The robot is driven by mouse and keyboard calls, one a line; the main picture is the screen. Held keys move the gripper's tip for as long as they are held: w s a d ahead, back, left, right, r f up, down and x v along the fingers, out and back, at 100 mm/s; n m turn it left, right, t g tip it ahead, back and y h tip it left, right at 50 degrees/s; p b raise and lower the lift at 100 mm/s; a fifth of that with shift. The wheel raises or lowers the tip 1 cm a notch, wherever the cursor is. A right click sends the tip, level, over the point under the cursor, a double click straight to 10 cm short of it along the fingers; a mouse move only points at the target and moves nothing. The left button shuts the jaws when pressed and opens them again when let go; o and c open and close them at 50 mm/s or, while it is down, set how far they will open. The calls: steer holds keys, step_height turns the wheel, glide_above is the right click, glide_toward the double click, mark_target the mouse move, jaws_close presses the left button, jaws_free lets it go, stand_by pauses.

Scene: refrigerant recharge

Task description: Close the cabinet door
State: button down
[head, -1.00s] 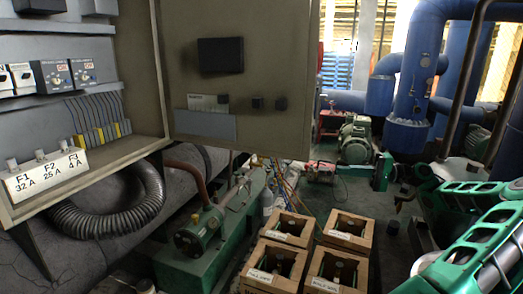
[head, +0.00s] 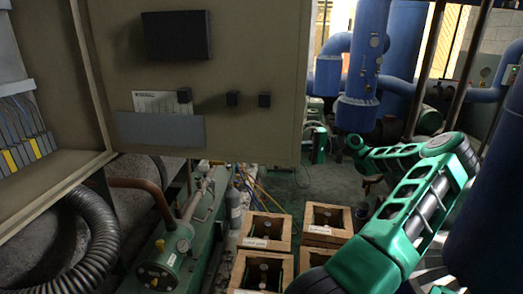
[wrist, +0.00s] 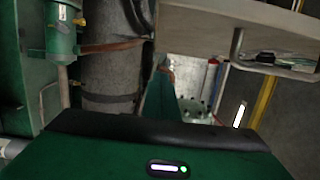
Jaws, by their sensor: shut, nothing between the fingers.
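The cabinet door (head: 215,90) is a beige panel standing wide open in the head view. The wrist view shows a green casing with a lit indicator; no fingertips can be made out there.
Wooden crates (head: 262,270) stand on the floor below the door. A green tank (head: 180,250) and a ribbed black hose (head: 90,245) lie under the cabinet. Blue pipes (head: 368,50) rise behind my arm. Some floor is clear between the door and the pipes.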

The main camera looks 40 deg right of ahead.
mark_target(256, 153)
steer(key=shift+w+a, duration=0.55)
steer(key=shift+a, duration=1.25)
steer(key=shift+w+a, duration=0.6)
steer(key=shift+a, duration=1.2)
steer(key=shift+w+a, duration=0.55)
steer(key=shift+a, duration=1.25)
